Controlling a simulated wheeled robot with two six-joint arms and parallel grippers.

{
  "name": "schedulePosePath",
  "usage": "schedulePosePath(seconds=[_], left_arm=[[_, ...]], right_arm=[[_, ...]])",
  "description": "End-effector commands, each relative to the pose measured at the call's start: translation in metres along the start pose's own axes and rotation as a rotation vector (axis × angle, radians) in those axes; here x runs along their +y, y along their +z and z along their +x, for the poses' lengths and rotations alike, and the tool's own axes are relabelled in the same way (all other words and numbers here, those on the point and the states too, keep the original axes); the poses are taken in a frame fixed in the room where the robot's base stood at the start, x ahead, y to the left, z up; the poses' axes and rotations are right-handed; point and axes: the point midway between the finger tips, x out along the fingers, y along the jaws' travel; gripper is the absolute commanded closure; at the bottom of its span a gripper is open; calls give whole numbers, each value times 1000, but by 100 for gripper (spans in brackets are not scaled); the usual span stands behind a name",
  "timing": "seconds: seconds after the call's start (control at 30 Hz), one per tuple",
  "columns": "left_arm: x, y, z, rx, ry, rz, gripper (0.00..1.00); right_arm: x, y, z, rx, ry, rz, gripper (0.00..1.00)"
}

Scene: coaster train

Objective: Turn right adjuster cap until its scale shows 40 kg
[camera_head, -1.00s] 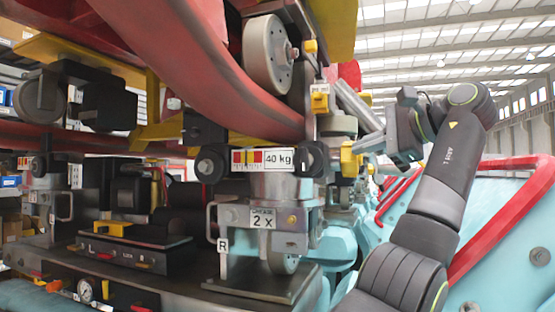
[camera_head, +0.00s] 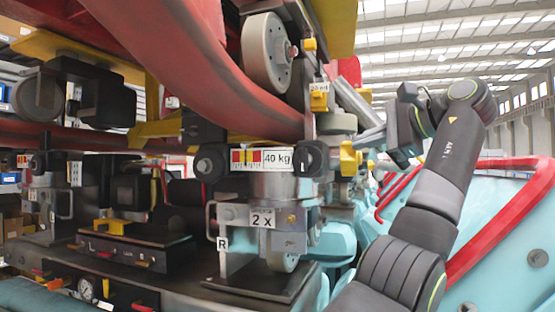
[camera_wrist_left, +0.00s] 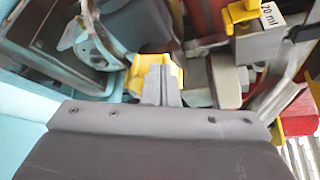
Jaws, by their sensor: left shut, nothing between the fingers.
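A yellow adjuster cap (camera_head: 349,160) sits on the right side of the wheel carrier in the head view. A yellow part, seemingly the same cap, shows in the left wrist view (camera_wrist_left: 177,74). My left gripper (camera_head: 367,141) is beside the cap, its fingers shut and empty. In the left wrist view its fingertips (camera_wrist_left: 160,72) overlap the yellow part; whether they touch it I cannot tell. A plate reading 40 kg (camera_head: 277,159), with red and yellow fields, is left of the cap. No pointer reading on the cap can be made out. My right gripper is not in view.
A grey wheel (camera_head: 268,54) and red rail (camera_head: 215,75) hang above. A yellow block (camera_head: 319,97) with a small label is above the cap. A turquoise car body with a red rail (camera_head: 480,235) stands right.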

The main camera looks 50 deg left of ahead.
Motion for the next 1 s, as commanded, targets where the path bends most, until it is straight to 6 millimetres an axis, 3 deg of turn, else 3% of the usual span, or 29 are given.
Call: schedulePosePath(seconds=[0.27,0.7,1.0], left_arm=[[-1,6,-4,-1,1,0,100],[-2,-15,-45,0,0,3,100],[0,-22,-57,0,1,0,100]], right_arm=[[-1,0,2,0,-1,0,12],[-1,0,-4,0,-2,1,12],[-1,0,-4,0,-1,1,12]])
